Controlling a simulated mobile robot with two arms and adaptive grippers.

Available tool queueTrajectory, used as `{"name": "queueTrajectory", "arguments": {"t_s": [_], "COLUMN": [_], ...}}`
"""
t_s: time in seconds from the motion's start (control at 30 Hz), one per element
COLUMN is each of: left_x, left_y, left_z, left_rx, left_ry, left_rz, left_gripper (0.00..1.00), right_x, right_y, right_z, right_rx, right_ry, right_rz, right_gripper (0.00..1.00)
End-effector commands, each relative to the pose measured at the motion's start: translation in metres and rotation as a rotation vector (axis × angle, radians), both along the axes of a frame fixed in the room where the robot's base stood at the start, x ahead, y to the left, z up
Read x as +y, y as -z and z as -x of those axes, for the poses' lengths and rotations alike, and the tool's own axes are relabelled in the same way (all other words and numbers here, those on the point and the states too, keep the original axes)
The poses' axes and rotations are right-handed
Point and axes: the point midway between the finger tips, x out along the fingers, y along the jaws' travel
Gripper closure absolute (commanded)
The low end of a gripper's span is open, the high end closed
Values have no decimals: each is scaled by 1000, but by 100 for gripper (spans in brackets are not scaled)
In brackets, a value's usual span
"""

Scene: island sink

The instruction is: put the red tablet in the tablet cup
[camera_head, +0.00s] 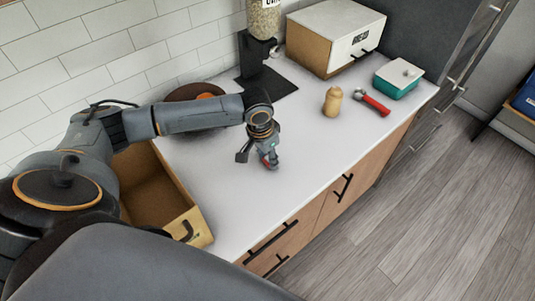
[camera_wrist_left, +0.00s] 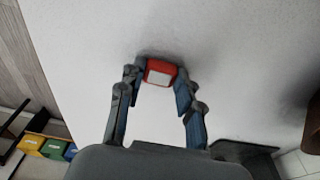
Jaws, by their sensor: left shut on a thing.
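The red tablet (camera_wrist_left: 161,72) is a small red block with a whitish face, seen in the left wrist view between my left gripper's fingertips (camera_wrist_left: 160,78). In the head view, my left gripper (camera_head: 270,162) points down low over the white counter, shut on the tablet, of which only a little red shows. Whether the tablet touches the counter is not clear. I cannot make out a tablet cup for certain. A small tan, rounded container (camera_head: 332,101) stands on the counter to the right of the gripper. My right gripper is not in view.
A red-handled tool (camera_head: 373,102) and a teal box with a white lid (camera_head: 398,77) lie farther right. A bread box (camera_head: 335,38) and a dark dispenser stand (camera_head: 262,80) are at the back. An open wooden box (camera_head: 155,190) is left. The counter's middle (camera_head: 300,150) is clear.

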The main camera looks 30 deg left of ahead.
Motion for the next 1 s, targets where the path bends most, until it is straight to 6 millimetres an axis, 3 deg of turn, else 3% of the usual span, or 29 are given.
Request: {"name": "queueTrajectory", "arguments": {"t_s": [0.23, 0.27, 0.37, 0.77, 1.0], "left_x": [0, 0, 0, 1, 2], "left_y": [3, 3, 3, -3, -44], "left_z": [0, 0, 0, 0, 5], "left_rx": [0, 0, 0, -1, -5], "left_ry": [0, 0, 0, -1, 1], "left_rz": [1, 1, 1, 0, 1], "left_gripper": [82, 63, 43, 43, 43], "right_x": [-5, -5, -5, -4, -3], "right_y": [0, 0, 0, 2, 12], "right_z": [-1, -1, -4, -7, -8], "right_rx": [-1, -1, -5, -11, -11], "right_ry": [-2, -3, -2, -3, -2], "right_rz": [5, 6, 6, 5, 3], "right_gripper": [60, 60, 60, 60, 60]}}
